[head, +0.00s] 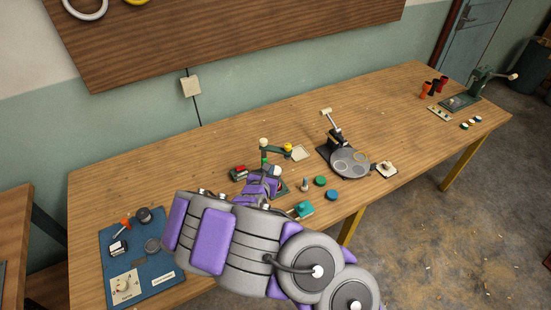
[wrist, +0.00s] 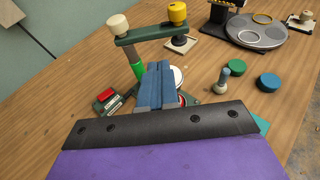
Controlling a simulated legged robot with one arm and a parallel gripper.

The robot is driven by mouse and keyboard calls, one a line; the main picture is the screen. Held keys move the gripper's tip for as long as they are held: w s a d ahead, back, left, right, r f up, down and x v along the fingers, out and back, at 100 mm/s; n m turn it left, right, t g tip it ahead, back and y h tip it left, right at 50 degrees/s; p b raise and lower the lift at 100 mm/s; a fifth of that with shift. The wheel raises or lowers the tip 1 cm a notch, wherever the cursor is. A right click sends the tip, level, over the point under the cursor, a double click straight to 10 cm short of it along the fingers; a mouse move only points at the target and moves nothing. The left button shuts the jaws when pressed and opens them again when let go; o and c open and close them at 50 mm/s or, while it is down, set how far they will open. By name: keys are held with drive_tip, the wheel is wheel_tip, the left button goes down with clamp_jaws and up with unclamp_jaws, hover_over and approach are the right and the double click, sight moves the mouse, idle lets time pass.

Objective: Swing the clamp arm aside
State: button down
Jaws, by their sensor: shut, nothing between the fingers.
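The clamp arm (head: 275,150) is a dark green bar on an upright post with a bright green lower sleeve. It has a cream knob over the post and a yellow knob at its other end. In the wrist view the arm (wrist: 152,35) reaches right from the post, its yellow end over a small cream plate (wrist: 181,43). My gripper (wrist: 159,66) is shut and empty, its blue fingers just in front of the arm and right of the post. I cannot tell whether they touch it. A white round part on the green base is partly hidden behind the fingers.
A red block (wrist: 106,96) lies left of the post. A peg (wrist: 223,77), a green disc (wrist: 231,68) and a blue disc (wrist: 269,82) stand right of the fingers. A press with a grey round table (head: 349,163) stands further right.

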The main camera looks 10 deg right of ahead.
sight(279, 152)
drive_tip(key=x, duration=0.2)
drive_tip(key=b+x, duration=0.1)
drive_tip(key=x, duration=0.3)
drive_tip(key=shift+w+d+r, duration=0.25)
drive_tip(key=shift+w, duration=0.2)
drive_tip(key=shift+w+d+r+b, duration=0.1)
drive_tip(key=shift+w+d+b, duration=0.2)
drive_tip(key=shift+w, duration=0.25)
drive_tip(key=shift+w, duration=0.1)
drive_tip(key=shift+d, duration=0.25)
